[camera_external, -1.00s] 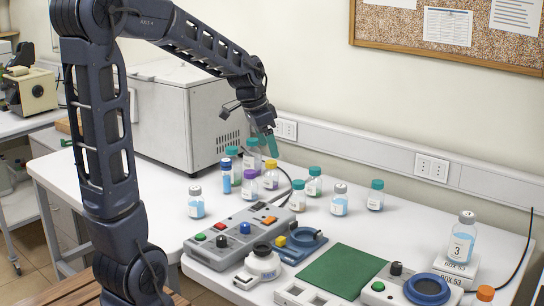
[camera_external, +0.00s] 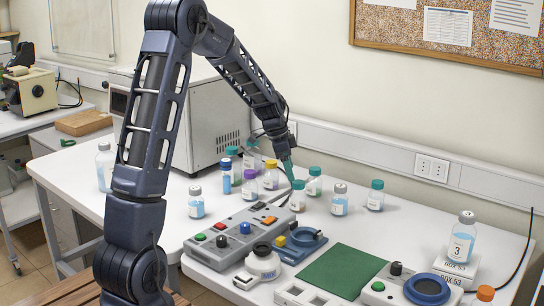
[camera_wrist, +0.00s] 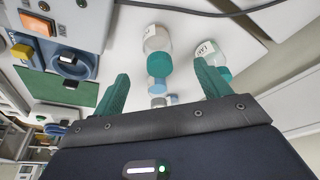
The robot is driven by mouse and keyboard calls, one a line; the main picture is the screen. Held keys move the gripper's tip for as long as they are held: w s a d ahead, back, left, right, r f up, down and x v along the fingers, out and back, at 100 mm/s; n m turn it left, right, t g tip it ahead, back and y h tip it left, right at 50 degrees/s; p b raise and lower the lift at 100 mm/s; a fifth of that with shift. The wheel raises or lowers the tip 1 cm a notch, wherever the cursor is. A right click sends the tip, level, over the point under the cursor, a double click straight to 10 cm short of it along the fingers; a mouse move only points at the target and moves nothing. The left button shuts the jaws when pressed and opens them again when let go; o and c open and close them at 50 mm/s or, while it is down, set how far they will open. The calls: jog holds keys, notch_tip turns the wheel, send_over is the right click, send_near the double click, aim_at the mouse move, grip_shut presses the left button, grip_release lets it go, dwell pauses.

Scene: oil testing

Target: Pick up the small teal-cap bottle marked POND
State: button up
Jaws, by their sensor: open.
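My gripper (camera_external: 289,172) is open, its teal fingers pointing down just above a small teal-cap bottle (camera_external: 297,196) on the white table. A second teal-cap bottle (camera_external: 314,182) stands close behind it to the right, and another teal-cap bottle (camera_external: 376,196) stands farther right. More teal-cap bottles, including one (camera_external: 232,158), stand to the left. In the wrist view my gripper (camera_wrist: 165,88) shows its spread fingers with nothing clamped. One teal-cap bottle (camera_wrist: 157,40) shows between them, and another teal-cap bottle (camera_wrist: 207,52) nearer the right finger. No label reads clearly as POND.
A yellow-cap bottle (camera_external: 271,177) and a grey-cap bottle (camera_external: 339,201) stand on either side. A grey control box (camera_external: 240,231) and a blue fixture (camera_external: 300,242) lie in front. A large metal oven (camera_external: 190,115) stands behind left. The table right of the bottles is fairly clear.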

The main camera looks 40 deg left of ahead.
aim_at(300, 193)
jog(key=x, duration=0.5)
jog(key=shift+d+x, duration=0.2)
jog(key=shift+x, duration=1.1)
jog(key=shift+d+x, duration=0.15)
jog(key=shift+x, duration=1.15)
jog(key=shift+w+r, duration=0.15)
jog(key=shift+c, duration=0.3)
jog(key=c, duration=1.1)
jog(key=shift+r, duration=0.1)
jog(key=shift+c, duration=0.2)
